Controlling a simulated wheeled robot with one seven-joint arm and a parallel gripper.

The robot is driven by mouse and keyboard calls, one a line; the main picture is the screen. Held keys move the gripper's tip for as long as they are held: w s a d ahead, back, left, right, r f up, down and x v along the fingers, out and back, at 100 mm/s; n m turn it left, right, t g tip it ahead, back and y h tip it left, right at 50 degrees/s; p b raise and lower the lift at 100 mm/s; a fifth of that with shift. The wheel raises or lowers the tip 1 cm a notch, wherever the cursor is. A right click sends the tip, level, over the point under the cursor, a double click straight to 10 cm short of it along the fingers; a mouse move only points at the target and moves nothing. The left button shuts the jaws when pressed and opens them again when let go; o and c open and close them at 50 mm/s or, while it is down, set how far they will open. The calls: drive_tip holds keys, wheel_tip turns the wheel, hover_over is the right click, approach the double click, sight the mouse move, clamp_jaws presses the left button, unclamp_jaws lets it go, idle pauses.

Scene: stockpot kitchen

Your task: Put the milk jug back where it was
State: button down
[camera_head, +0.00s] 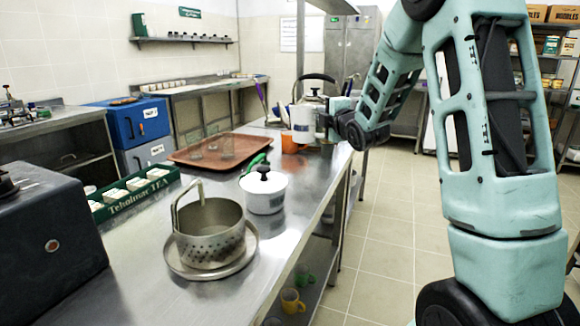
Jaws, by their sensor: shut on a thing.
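A white jug with a dark label (302,125), which I take for the milk jug, is upright toward the far end of the steel counter. My gripper (324,122) reaches it from the right and is shut on its right side. The fingertips are small and partly hidden, and I cannot tell whether the jug's base touches the counter.
A kettle with a black handle (314,98) stands just behind the jug, and an orange container (291,146) is below it. A brown tray with glasses (185,155), a white lidded pot (265,194) and a perforated steel pot (205,240) occupy the steel counter (318,185).

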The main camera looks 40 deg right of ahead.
wheel_tip(320, 180, down, 10)
drive_tip(key=shift+r, duration=0.1)
idle(0.4)
drive_tip(key=shift+f+b, duration=0.2)
drive_tip(key=shift+b, duration=0.35)
drive_tip(key=c, duration=1.4)
unclamp_jaws()
drive_tip(key=shift+c, duration=0.2)
drive_tip(key=shift+r, duration=0.15)
drive_tip(key=shift+s+p, duration=0.1)
drive_tip(key=shift+p, duration=0.2)
drive_tip(key=b+v, duration=0.3)
drive_tip(key=v, duration=0.8)
drive_tip(key=shift+s+a+b, duration=0.2)
drive_tip(key=shift+s+b, duration=0.15)
